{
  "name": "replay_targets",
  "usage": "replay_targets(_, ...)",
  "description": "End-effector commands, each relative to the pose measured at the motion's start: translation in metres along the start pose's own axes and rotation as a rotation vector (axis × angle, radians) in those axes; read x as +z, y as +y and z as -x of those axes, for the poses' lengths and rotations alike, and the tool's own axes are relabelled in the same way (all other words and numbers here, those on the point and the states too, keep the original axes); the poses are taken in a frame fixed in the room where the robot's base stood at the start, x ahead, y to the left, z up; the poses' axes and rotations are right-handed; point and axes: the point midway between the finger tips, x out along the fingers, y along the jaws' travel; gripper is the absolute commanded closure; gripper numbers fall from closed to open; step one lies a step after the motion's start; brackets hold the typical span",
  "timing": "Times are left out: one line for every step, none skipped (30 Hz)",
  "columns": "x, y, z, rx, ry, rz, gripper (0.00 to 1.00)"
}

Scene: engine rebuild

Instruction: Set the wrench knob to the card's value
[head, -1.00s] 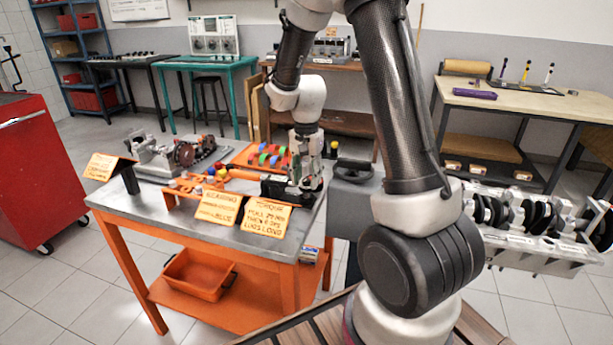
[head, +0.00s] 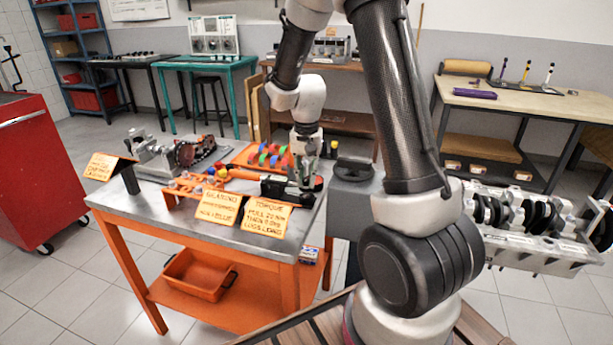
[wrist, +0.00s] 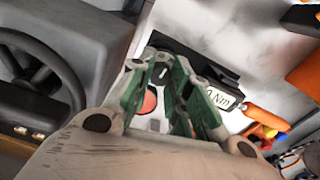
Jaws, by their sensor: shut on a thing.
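The torque wrench (head: 274,188) lies on the grey-topped orange bench, near its right end. In the wrist view its dark body (wrist: 190,62) carries a white label (wrist: 222,96) ending in "0 Nm"; a finger hides the leading part. The knob (wrist: 162,72), dark with a white mark, sits between the fingertips. My gripper (head: 304,182) points down over the wrench's right end; its green fingers (wrist: 160,74) are shut on the knob in the wrist view. The orange torque card (head: 264,218) stands at the bench's front edge; its handwriting is too blurred to read surely.
A second card (head: 218,208) stands left of the torque card. Coloured parts lie on an orange mat (head: 248,154) behind the wrench. A grey machine with a black handwheel (head: 354,168) stands close right of my gripper. An engine assembly (head: 170,152) is on the bench's left.

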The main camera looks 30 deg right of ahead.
Motion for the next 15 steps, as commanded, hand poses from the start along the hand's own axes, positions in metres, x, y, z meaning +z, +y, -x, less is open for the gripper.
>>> replay_targets(0.0000,0.0001,0.0001,0.000,0.000,0.036,1.00)
replay_targets(0.0000,0.0001,0.0001,0.000,0.000,0.060,1.00)
replay_targets(0.0000,0.0001,0.0001,0.000,0.000,0.093,1.00)
replay_targets(0.0000,0.0001,0.0001,0.000,0.000,0.116,1.00)
replay_targets(0.0000,0.0001,0.0001,0.000,0.000,0.141,1.00)
replay_targets(0.0000,0.0001,0.0001,0.000,0.000,0.171,1.00)
replay_targets(0.0000,0.0001,0.0001,0.000,0.000,0.194,1.00)
replay_targets(0.0000,0.0001,0.0001,0.000,0.000,0.216,1.00)
replay_targets(0.0000,0.0001,0.0000,0.000,0.000,0.243,1.00)
replay_targets(0.0000,0.0001,0.0000,0.000,0.000,0.264,1.00)
replay_targets(0.0000,0.0001,0.0000,0.000,0.000,0.283,1.00)
replay_targets(0.0000,0.0001,0.0000,0.000,0.000,0.306,1.00)
replay_targets(0.0000,0.0001,0.0000,0.000,0.000,0.324,1.00)
replay_targets(0.0000,0.0001,0.0000,0.000,0.000,0.339,1.00)
replay_targets(0.0000,0.0002,0.0000,0.000,0.000,0.358,1.00)
